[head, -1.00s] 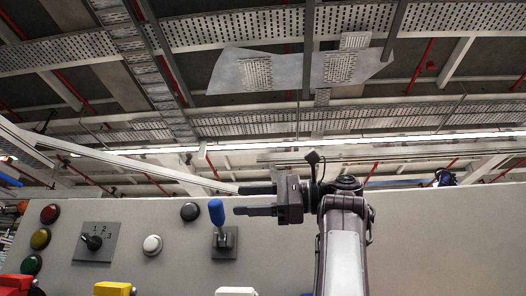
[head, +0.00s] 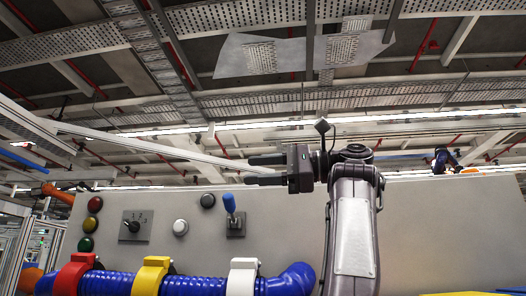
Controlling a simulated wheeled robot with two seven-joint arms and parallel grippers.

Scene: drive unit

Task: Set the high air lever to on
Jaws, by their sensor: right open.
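A lever with a blue handle (head: 230,203) stands out from a dark mounting plate (head: 236,230) on the grey panel. The handle points up and leans slightly left. It is the only such lever I see, and I can read no label on it. My right gripper (head: 249,170) is in front of the panel's top edge, above and slightly right of the blue handle in the picture. Its two fingers point left and are parted, with nothing between them. It appears apart from the lever. My left gripper is out of view.
The panel (head: 430,230) also carries a rotary switch (head: 134,226), a white button (head: 180,228), a black button (head: 208,200) and red, yellow and green buttons at left. A thick blue hose (head: 190,286) with red, yellow and white clamps runs below. The panel's right side is bare.

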